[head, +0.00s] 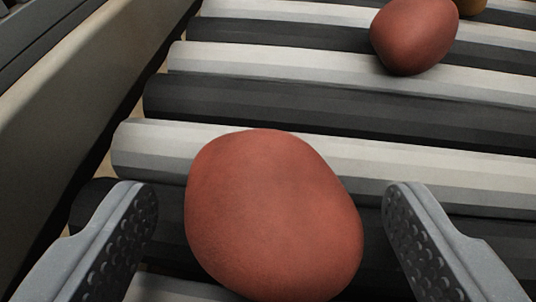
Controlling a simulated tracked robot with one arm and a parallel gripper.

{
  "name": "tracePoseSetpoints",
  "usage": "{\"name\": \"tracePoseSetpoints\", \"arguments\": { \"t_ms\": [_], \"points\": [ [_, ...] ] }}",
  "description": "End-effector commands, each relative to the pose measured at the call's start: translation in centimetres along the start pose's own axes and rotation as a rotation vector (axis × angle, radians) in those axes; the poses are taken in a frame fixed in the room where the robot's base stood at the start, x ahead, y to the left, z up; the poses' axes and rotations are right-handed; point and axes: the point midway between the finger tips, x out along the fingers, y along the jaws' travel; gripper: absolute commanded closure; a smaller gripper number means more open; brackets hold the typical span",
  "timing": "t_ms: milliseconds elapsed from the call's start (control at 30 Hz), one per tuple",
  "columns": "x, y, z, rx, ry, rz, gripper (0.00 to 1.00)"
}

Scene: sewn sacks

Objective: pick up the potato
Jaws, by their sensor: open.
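A large reddish-brown potato (272,215) lies on the rollers in the lower middle of the head view. My gripper (270,232) is open, with one grey, dimpled finger to the left of this potato and one to its right. A gap shows between the potato and each finger, wider on the left. The potato's lowest edge is close to the bottom of the picture. A second reddish potato (414,36) lies farther back on the rollers, at the upper right.
The rollers (330,98) alternate light and dark and run across the view. A beige side rail (70,115) stands along the left. The rollers between the two potatoes are clear.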

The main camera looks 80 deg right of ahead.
Motion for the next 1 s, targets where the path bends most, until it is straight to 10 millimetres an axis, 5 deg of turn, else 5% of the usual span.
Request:
{"name": "tracePoseSetpoints", "arguments": {
  "t_ms": [167, 367, 767, 1000],
  "points": [
    [0.0, 0.0, 0.0, 0.0, 0.0, 0.0, 0.26],
    [0.0, 0.0, 0.0, 0.0, 0.0, 0.0, 0.75],
    [-0.2, 0.0, -0.4, 0.0, 0.0, 0.0, 0.76],
    [-1.1, 0.1, -2.6, 0.001, -0.002, 0.001, 0.76]
  ]
}}
